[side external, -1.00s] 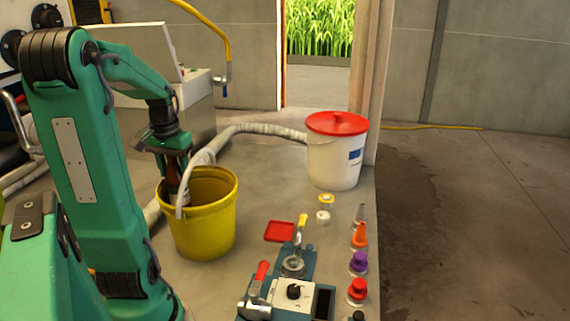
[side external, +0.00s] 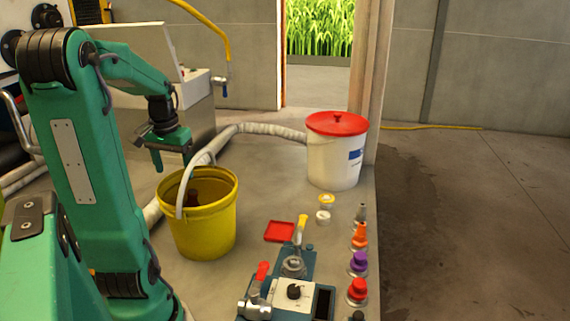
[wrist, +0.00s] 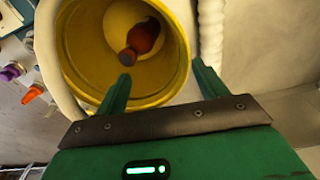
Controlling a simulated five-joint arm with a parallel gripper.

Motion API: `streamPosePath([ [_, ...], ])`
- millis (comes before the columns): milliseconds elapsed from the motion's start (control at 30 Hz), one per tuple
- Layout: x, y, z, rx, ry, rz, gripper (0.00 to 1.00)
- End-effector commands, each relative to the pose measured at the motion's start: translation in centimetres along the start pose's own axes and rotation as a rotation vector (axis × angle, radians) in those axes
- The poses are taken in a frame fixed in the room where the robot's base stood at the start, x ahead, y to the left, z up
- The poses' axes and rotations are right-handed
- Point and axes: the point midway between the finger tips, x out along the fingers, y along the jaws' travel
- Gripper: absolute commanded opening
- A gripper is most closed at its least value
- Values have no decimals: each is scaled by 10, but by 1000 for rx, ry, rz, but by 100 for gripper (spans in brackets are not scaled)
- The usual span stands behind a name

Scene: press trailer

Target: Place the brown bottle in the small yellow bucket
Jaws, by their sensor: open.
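The small yellow bucket (side external: 205,225) stands upright on the bench, its white handle resting across the rim. The brown bottle (side external: 194,196) is inside it, its lower part hidden by the bucket wall. In the wrist view the bottle (wrist: 144,36) lies within the rim of the bucket (wrist: 72,48), apart from my fingers. My gripper (side external: 172,158) is above the back left of the bucket. In the wrist view my gripper's (wrist: 160,82) two green fingers are spread with nothing between them.
A white bucket with a red lid (side external: 334,155) stands at the back right. Several coloured cones or caps (side external: 358,264) line the bench's right edge. A blue device (side external: 290,292) sits in front, beside a small red tray (side external: 279,232). A white hose (side external: 265,129) runs behind the bucket.

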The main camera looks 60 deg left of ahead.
Motion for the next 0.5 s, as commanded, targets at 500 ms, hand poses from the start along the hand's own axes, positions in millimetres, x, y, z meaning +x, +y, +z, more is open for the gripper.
streamPosePath([
  [500, -82, 0, -1, 0, 4, -1, 71],
])
